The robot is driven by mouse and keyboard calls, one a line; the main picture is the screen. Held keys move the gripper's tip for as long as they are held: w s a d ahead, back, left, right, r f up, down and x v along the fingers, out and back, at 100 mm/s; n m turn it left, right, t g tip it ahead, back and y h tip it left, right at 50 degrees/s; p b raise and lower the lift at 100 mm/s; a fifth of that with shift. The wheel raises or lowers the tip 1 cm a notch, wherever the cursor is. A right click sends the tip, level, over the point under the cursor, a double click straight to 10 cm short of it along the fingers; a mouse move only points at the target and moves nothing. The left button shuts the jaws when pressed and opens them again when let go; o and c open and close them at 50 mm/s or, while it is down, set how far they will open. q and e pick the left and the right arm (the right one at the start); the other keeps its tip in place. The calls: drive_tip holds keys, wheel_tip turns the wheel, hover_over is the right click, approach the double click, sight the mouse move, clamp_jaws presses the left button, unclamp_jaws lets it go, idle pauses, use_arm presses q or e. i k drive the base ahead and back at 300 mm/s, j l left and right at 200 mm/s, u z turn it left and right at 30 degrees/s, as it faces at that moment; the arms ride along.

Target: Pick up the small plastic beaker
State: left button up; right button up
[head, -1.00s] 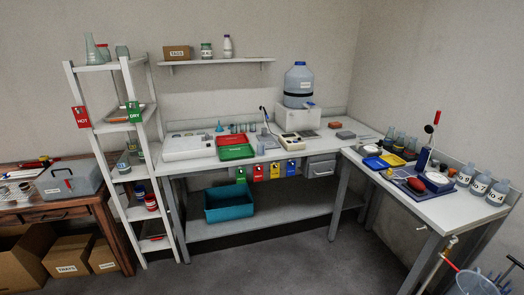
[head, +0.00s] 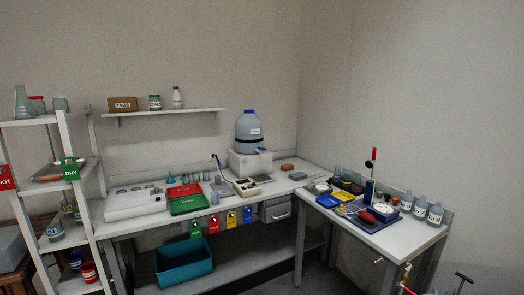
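Neither of my grippers is in the head view. I cannot tell for sure which vessel is the small plastic beaker. A small grey-blue cup-like vessel (head: 214,198) stands upright on the bench near the front edge, just right of the green tray (head: 188,205). Larger greenish vessels, among them a glass-like beaker (head: 60,103), stand on top of the white rack at the left.
The white bench (head: 262,210) meets a side bench (head: 398,238) at the corner. A teal bin (head: 184,262) sits below. The white rack (head: 82,205) stands left.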

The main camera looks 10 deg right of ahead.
sight(215, 198)
drive_tip(key=i+j, duration=0.3)
drive_tip(key=i+j+z, duration=0.1)
drive_tip(key=i+j, duration=0.25)
drive_tip(key=j, duration=0.2)
drive_tip(key=i+j, duration=0.3)
drive_tip(key=j, duration=0.15)
